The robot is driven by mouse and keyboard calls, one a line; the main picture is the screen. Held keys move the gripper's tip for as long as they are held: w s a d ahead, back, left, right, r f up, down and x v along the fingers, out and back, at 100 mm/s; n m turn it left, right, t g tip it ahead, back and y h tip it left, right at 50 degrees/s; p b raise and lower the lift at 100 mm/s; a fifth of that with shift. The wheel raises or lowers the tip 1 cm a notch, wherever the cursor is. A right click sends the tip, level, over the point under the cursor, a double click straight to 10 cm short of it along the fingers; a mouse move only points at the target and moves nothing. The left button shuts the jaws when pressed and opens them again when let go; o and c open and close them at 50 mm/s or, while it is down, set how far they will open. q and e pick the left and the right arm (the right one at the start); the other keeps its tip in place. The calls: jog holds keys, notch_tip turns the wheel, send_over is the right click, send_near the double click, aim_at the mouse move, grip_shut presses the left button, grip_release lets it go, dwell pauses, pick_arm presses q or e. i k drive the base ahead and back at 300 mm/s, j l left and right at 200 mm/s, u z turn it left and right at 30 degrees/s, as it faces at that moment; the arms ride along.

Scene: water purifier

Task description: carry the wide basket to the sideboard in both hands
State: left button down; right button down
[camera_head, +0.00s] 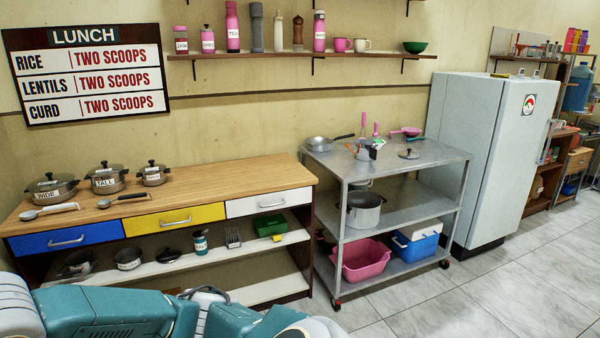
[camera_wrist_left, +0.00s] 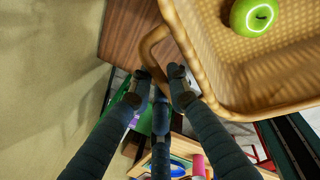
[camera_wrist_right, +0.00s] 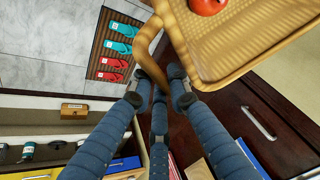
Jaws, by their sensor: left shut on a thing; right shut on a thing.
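The wide basket is tan and woven. In the left wrist view the basket (camera_wrist_left: 235,85) fills the upper right, with a green apple (camera_wrist_left: 254,17) inside. My left gripper (camera_wrist_left: 160,88) is shut on its looped handle (camera_wrist_left: 152,48). In the right wrist view the basket (camera_wrist_right: 235,55) is at upper right, with a red round fruit (camera_wrist_right: 207,5) inside. My right gripper (camera_wrist_right: 160,88) is shut on the handle (camera_wrist_right: 143,45) there. The head view shows neither basket nor grippers. It shows a wooden-topped cabinet with coloured drawers (camera_head: 215,185); I cannot tell whether this is the sideboard.
A dark brown drawer unit (camera_wrist_right: 235,105) and a mat (camera_wrist_right: 113,22) with slippers show in the right wrist view. Tiled floor (camera_head: 510,285) is clear at right.

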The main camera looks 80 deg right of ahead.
aim_at(246, 175)
jog(key=z, duration=1.45)
jog(key=i+l+z, duration=0.2)
jog(key=z, duration=0.3)
jog(key=i+l+z, duration=0.15)
jog(key=i+z, duration=0.15)
jog(key=z, duration=0.15)
jog(key=i+l, duration=0.15)
jog(key=i, duration=0.3)
jog(key=i+l, duration=0.1)
jog(key=i, duration=0.35)
jog(key=i+l, duration=0.15)
jog(key=i, duration=0.3)
jog(key=i+j, duration=0.3)
jog(key=i, duration=0.2)
jog(key=i+j, duration=0.3)
jog(key=i, duration=0.25)
jog(key=i+j, duration=0.3)
jog(key=i, duration=0.2)
